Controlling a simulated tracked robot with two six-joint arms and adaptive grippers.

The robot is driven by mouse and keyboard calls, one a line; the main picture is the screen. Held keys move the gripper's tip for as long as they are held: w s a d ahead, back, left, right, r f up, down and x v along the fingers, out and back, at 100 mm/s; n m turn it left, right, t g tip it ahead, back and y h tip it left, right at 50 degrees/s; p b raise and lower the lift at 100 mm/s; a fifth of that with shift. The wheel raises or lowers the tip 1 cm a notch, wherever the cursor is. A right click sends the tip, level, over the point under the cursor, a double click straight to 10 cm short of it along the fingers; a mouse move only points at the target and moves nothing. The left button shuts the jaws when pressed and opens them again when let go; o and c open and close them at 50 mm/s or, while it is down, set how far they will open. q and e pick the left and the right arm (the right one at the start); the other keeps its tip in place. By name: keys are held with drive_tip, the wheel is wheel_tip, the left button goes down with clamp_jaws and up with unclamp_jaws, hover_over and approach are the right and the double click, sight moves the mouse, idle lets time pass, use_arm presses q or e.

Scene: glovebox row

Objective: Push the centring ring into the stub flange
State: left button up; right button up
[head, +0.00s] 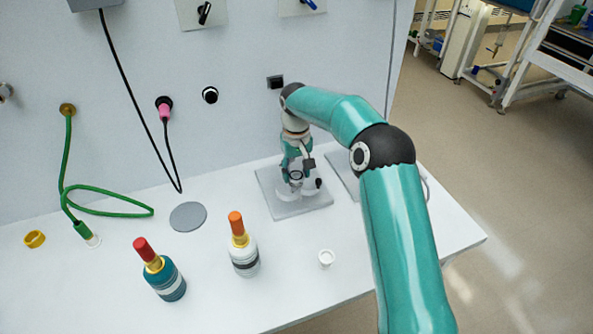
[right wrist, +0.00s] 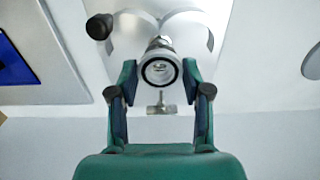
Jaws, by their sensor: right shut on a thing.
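My right gripper (head: 296,176) is over the grey plate (head: 310,208) by the wall, among small pale fittings. In the right wrist view its two green fingers (right wrist: 160,76) close on the centring ring, a pale ring (right wrist: 146,72) with a dark inner band. A metal fitting (right wrist: 160,43) shows just beyond the ring, perhaps the stub flange. I cannot tell whether ring and fitting touch. A small T-shaped metal handle (right wrist: 161,108) also shows between the fingers. In the head view the gripper hides the ring. My left gripper is out of view.
A black knob (head: 319,183) stands beside the gripper. Two bottles, one red-topped (head: 167,281) and one orange-topped (head: 244,260), and a small white cup (head: 326,261) stand in front. A yellow ring (head: 34,239) and green hose (head: 110,190) lie left. A grey disc (head: 188,217) lies mid-table.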

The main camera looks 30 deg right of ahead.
sight(296, 176)
drive_tip(key=shift+p, duration=0.35)
idle(0.7)
drive_tip(key=shift+f+b, duration=0.75)
drive_tip(key=shift+f, duration=0.4)
drive_tip(key=o, duration=1)
drive_tip(key=shift+r, duration=0.1)
wheel_tip(296, 176, up, 12)
drive_tip(key=shift+f, duration=0.15)
idle(0.4)
